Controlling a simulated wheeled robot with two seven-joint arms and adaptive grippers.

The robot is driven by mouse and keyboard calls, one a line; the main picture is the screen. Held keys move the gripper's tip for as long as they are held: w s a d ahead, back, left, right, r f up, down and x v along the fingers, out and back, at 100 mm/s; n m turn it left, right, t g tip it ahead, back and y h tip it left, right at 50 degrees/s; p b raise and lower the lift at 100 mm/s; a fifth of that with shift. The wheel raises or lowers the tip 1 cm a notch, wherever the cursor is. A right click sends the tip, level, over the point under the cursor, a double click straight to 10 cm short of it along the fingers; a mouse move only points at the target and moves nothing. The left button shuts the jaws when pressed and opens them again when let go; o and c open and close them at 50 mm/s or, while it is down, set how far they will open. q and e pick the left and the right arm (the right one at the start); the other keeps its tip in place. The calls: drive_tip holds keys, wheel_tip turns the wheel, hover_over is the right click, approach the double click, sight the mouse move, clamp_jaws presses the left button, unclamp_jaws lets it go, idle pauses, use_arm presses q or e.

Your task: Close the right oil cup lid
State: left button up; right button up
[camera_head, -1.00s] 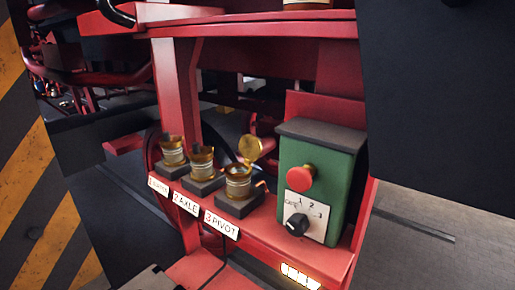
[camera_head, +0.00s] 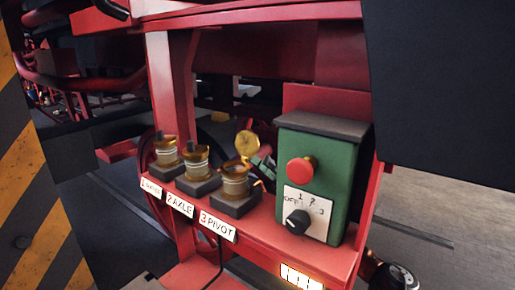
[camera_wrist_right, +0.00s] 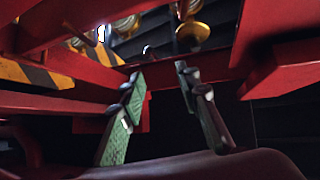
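The right oil cup (camera_head: 236,182), behind the 3 PIVOT label, stands on a dark block. Its round brass lid (camera_head: 247,143) stands raised at the back right of the cup, so the cup is open. My right gripper (camera_head: 265,160) shows only as a small greenish part just right of and behind the lid, partly hidden by the green box. In the right wrist view its two green-padded fingers (camera_wrist_right: 157,75) are spread apart with nothing between them. There the brass lid (camera_wrist_right: 192,34) appears beyond the fingertips, apart from them. My left gripper is not in view.
Two more oil cups, the middle one (camera_head: 195,161) and the left one (camera_head: 166,151), stand left in a row. A green control box (camera_head: 318,165) with a red button (camera_head: 300,171) and dark knob (camera_head: 297,222) stands close right. A red upright (camera_head: 172,85) rises behind.

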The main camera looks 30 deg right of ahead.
sight(258, 142)
drive_tip(key=shift+s+a+r+n+g+h+p, duration=0.2)
drive_tip(key=shift+s+a+r+n+g, duration=0.35)
drive_tip(key=shift+s+a+r+g, duration=0.75)
drive_tip(key=shift+s+a+r+n+g+h+p, duration=0.2)
drive_tip(key=shift+s+a+r+n+g, duration=0.5)
drive_tip(key=shift+r, duration=1.15)
drive_tip(key=shift+s+a+r+n+g+h+p, duration=0.1)
drive_tip(key=shift+s+a+r+n+g+h, duration=0.25)
drive_tip(key=shift+s+a+r+g, duration=0.95)
drive_tip(key=shift+w+d+r+t, duration=0.2)
drive_tip(key=shift+d+r+t, duration=0.1)
drive_tip(key=shift+d+t, duration=0.15)
drive_tip(key=shift+c, duration=0.5)
clamp_jaws()
